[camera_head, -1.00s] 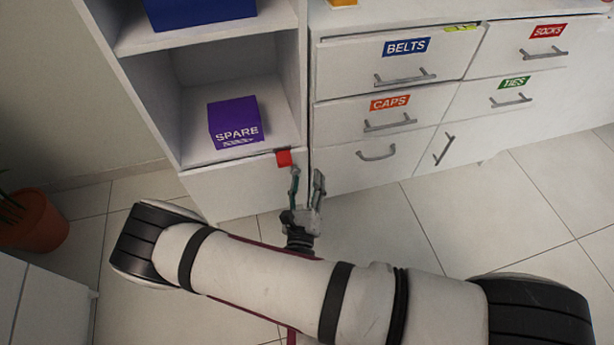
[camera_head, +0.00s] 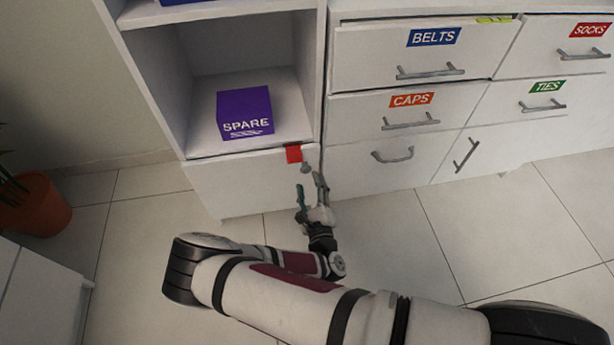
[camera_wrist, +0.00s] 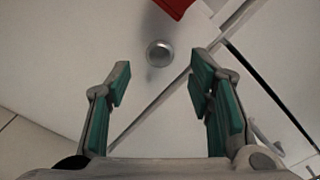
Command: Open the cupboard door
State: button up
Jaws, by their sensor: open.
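A white cupboard door (camera_head: 245,185) sits below the open shelf at the left and looks shut. It has a small round grey knob (camera_head: 305,167) near its upper right corner, just under a red tag (camera_head: 293,154). In the wrist view the knob (camera_wrist: 159,53) shows ahead of the fingers, with the red tag (camera_wrist: 176,6) above it. My gripper (camera_head: 310,184) is open and empty, in front of the door and slightly below the knob. In the wrist view my gripper (camera_wrist: 160,76) has its two green-padded fingers spread to either side of the knob's line, apart from it.
A purple SPARE box (camera_head: 245,112) stands on the shelf above the door. Drawers with bar handles, including the CAPS drawer (camera_head: 383,115), adjoin at the right. A potted plant (camera_head: 35,212) stands at the left. The tiled floor (camera_head: 380,235) before the units is clear.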

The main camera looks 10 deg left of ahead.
aim_at(306, 172)
jog(key=shift+b+x, duration=0.75)
jog(key=shift+x, duration=1.7)
grip_shut()
